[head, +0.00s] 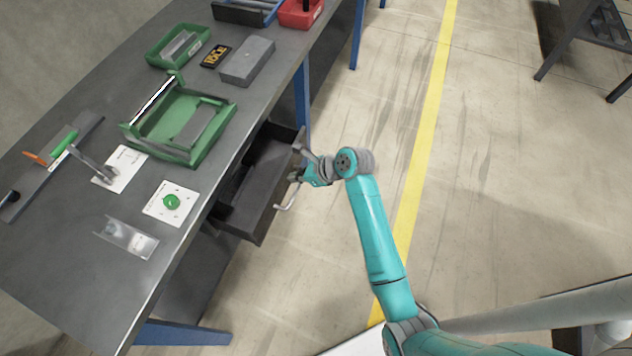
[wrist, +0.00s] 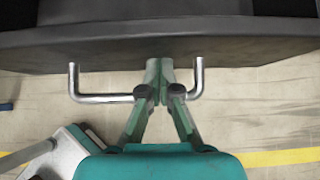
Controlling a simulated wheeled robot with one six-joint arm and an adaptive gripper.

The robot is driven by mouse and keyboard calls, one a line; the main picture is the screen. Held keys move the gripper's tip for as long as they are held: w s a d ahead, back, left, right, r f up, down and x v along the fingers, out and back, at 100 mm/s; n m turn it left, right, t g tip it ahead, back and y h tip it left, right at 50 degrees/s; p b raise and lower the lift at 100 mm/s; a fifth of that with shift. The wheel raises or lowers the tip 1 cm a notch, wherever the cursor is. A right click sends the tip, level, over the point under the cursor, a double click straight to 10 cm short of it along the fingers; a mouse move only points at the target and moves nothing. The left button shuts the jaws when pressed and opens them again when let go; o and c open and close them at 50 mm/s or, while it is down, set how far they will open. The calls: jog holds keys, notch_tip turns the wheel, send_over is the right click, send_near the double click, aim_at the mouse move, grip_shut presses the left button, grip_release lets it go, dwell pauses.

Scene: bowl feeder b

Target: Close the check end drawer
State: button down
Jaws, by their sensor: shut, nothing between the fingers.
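The drawer (head: 245,215) is under the workbench and stands pulled out towards the aisle, with its dark inside showing in the head view. Its dark front panel (wrist: 240,40) fills the top of the wrist view. A silver bar handle (wrist: 100,98) sticks out from that front; it also shows in the head view (head: 285,203). My gripper (wrist: 158,88) is shut with nothing held. Its fingertips are in front of the drawer front, between the two ends of the handle, and cover part of the bar. I cannot tell whether the fingertips touch the panel.
The workbench top (head: 75,260) carries a green tray (head: 205,150), a smaller green bin (head: 160,55), a grey box (head: 247,62) and white cards. Blue legs (head: 302,100) hold the bench. The floor right of the drawer is clear, with a yellow line (head: 430,125).

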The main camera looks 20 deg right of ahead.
send_over(261, 175)
jog(key=shift+s, duration=0.1)
jog(key=shift+r, duration=0.15)
